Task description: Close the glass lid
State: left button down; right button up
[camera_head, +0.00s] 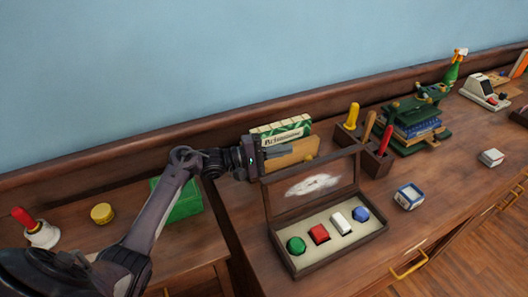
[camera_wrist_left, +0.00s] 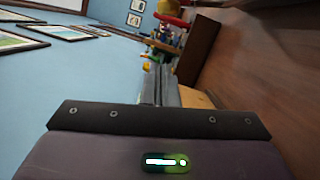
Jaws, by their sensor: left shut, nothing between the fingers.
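The glass lid (camera_head: 312,185) is a dark wooden frame with a clear pane and a whitish patch on it. It stands raised at the back edge of a shallow wooden box (camera_head: 347,250). In the box lie a green, a red, a white and a blue piece on a pale lining. My left gripper (camera_head: 283,152) is shut and empty, behind the lid's top edge near its left end; I cannot tell if it touches the lid. Its closed fingers show in the left wrist view (camera_wrist_left: 159,87), where I cannot make out the lid. My right gripper is not in view.
Behind my left gripper are a green-patterned box (camera_head: 290,128) and a tan board. A holder (camera_head: 376,162) with yellow, wooden and red handles stands right of the lid. A small blue-and-white box (camera_head: 409,196) lies right of the display box. The blue wall is behind.

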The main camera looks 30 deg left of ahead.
pick_arm(q)
jog(key=d, duration=0.1)
jog(key=s+d+p, duration=0.1)
jog(key=d+r, duration=0.1)
jog(key=d, duration=0.1)
jog(key=shift+s+p, duration=0.35)
jog(key=shift+p, duration=0.05)
jog(key=shift+r, duration=0.15)
